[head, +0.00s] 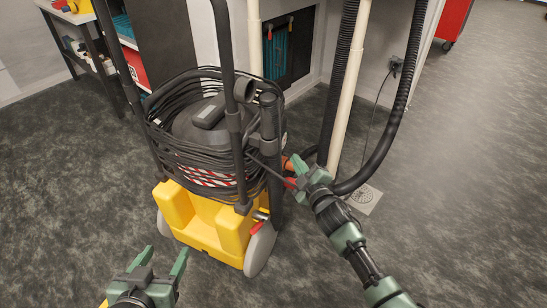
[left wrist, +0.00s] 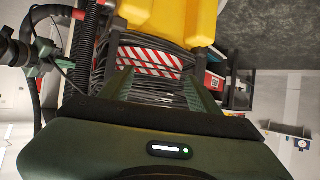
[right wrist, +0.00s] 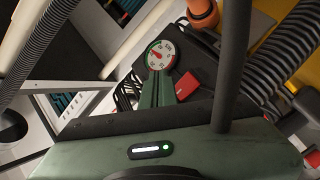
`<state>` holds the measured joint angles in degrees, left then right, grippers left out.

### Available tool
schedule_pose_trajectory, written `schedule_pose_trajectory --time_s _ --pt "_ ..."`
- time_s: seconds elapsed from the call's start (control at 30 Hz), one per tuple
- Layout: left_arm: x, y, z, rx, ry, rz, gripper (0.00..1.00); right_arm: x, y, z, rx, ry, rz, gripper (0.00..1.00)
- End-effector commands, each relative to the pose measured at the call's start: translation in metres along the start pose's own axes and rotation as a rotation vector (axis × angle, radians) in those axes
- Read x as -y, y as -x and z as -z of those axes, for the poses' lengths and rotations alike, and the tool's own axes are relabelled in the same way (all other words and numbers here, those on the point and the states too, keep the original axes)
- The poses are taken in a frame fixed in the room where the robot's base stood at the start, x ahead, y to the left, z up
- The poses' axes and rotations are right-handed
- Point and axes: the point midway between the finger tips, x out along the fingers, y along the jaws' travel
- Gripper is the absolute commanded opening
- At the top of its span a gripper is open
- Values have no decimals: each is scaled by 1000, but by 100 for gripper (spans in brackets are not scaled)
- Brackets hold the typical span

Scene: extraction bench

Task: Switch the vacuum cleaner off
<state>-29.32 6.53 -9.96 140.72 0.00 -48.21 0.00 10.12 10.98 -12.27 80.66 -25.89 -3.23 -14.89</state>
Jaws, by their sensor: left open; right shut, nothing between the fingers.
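The vacuum cleaner (head: 208,225) stands on the carpet, with a yellow base, dark head and grey wheels. Black cable is wound around its upper part. My right gripper (head: 295,170) is at its right side, fingers together and empty. In the right wrist view, the closed fingertips (right wrist: 158,78) lie just below a round white dial (right wrist: 160,54) with a red pointer; contact is unclear. A red switch-like part (right wrist: 187,86) sits right beside the fingers. My left gripper (head: 162,258) is open and empty, low in front of the base. In the left wrist view, its fingers (left wrist: 163,88) frame the cable and a red-and-white striped band.
Black handle tubes (head: 225,50) rise from the cleaner. A black hose (head: 398,100) and pale pipes (head: 345,85) stand close to my right arm. A bench (head: 85,18) is at the back left. Open carpet lies in front and right.

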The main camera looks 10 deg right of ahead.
Motion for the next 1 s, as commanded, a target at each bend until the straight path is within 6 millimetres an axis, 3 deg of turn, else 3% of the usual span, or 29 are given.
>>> schedule_pose_trajectory --time_s 0.6,1.0 --pt "-11 5 84 -428 2 -26 62 18 -24 17 0 0 0 0" --pt "-13 10 97 -496 3 -29 62 20 -28 21 0 1 0 0"
